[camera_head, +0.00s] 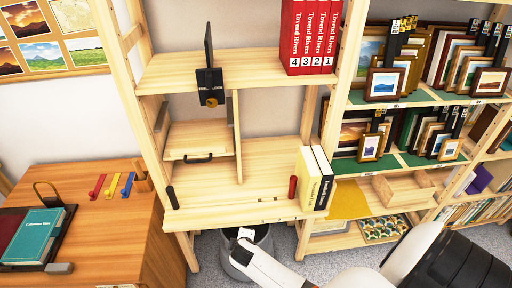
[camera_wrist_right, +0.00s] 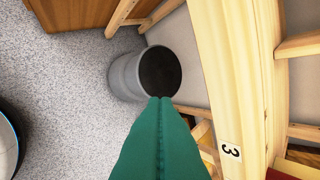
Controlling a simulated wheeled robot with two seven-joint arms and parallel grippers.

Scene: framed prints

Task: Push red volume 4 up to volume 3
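Red volume 4 (camera_head: 291,40) stands upright on the upper shelf, at the left end of a row of red Tovend Rivers books. Red volume 3 (camera_head: 305,40) stands right beside it, with volume 2 (camera_head: 317,40) and volume 1 (camera_head: 330,40) to the right. I see no clear gap between volumes 4 and 3. My right gripper (camera_wrist_right: 160,99) shows as two green fingers pressed together with nothing between them. In the head view my right arm reaches in low, in front of the bin, well below the red books. My left gripper is not in view.
A dark bookend-like object (camera_head: 210,82) stands left on the upper shelf (camera_head: 170,68), with clear board between it and volume 4. Two cream and black books (camera_head: 310,180) stand on the lower shelf. Framed prints (camera_head: 384,84) fill the right unit.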

